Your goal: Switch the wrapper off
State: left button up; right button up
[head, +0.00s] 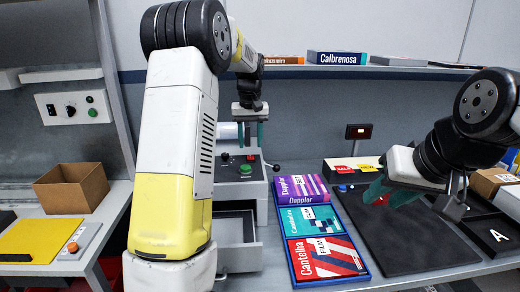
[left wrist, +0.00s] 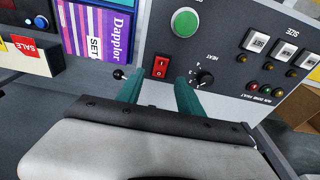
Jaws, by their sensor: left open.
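The wrapper's control panel (head: 232,174) stands behind my left arm. In the left wrist view the panel (left wrist: 225,55) carries a red rocker switch (left wrist: 161,67), a large green button (left wrist: 185,22) and a black heat knob (left wrist: 204,78). My left gripper (head: 250,144) is open, pointing down over the panel. In the left wrist view its teal fingertips (left wrist: 160,86) lie on either side of the rocker, with nothing between them; contact cannot be told. My right gripper (head: 382,188) is over the dark mat at right; its finger gap is not clear.
A small black-knobbed lever (left wrist: 118,73) is beside the left finger. A cardboard box (head: 72,188) and another button panel (head: 74,107) are at left. The dark mat (head: 410,235) is mostly clear.

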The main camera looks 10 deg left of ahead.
aim_at(251, 158)
pick_arm(q)
jog(key=shift+s+d+r, duration=0.1)
jog(key=shift+s+r, duration=0.05)
jog(key=shift+r, duration=0.8)
jog(key=shift+s+r, duration=0.1)
jog(key=shift+r, duration=0.8)
jog(key=shift+s+r, duration=0.1)
